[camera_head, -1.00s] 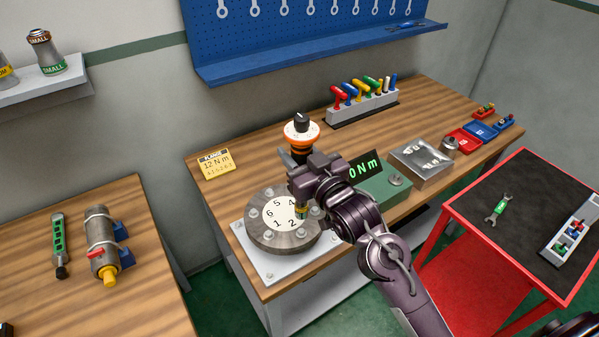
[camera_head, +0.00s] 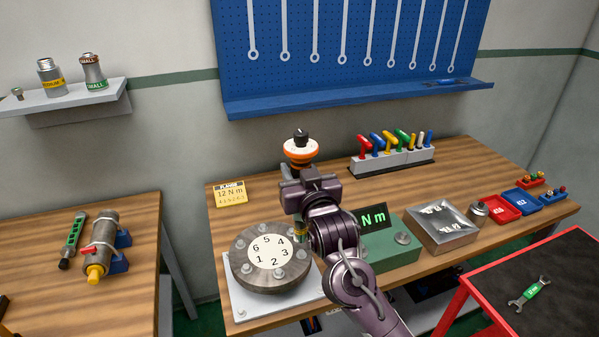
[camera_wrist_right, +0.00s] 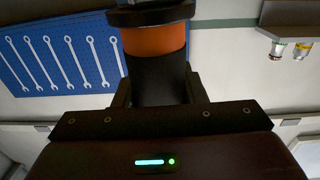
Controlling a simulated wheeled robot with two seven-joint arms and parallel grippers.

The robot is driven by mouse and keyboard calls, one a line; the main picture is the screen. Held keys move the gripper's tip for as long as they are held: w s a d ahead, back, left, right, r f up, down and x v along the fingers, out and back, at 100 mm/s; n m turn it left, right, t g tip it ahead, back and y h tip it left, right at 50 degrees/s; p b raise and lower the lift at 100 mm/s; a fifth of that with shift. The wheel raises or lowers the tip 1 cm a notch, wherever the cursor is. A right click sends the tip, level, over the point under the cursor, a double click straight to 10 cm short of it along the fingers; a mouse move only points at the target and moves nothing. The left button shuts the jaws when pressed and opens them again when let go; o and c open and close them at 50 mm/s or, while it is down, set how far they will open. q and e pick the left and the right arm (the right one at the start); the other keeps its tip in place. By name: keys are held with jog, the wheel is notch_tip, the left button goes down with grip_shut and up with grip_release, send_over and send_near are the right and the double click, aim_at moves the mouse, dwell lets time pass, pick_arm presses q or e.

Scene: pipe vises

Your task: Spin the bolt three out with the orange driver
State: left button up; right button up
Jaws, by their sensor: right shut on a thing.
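My right gripper (camera_head: 304,196) is shut on the orange driver (camera_head: 300,153), which stands upright with its white dial and black knob on top. In the right wrist view the driver's orange band (camera_wrist_right: 154,40) and black body rise between the jaws. Its brass-coloured lower end (camera_head: 299,231) hangs by the right rim of the round grey flange (camera_head: 262,281), near the 3 and 4 marks; I cannot tell whether it touches a bolt. Bolt three (camera_head: 302,254) shows beside the 3, just in front of that end. My left gripper is not in view.
A green Nm readout box (camera_head: 392,246), a metal tray (camera_head: 441,226) and red and blue bins (camera_head: 521,200) stand to the right. A rack of coloured tools (camera_head: 393,158) stands behind. A yellow 12 Nm note (camera_head: 230,194) lies left. A pipe vise (camera_head: 103,240) sits on the left bench.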

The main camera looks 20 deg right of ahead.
jog(key=shift+s+d+r+p, duration=0.15)
jog(key=shift+r+p, duration=0.15)
jog(key=shift+p, duration=0.15)
jog(key=shift+f+b, duration=0.4)
jog(key=shift+f, duration=0.35)
jog(key=shift+f+b, duration=0.5)
jog(key=shift+f, duration=0.65)
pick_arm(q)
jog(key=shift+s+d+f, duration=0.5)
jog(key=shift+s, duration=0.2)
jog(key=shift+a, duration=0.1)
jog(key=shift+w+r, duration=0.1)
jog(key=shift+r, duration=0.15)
pick_arm(e)
jog(key=shift+f, duration=0.3)
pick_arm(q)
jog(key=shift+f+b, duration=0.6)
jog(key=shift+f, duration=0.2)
pick_arm(e)
jog(key=shift+f, duration=1.3)
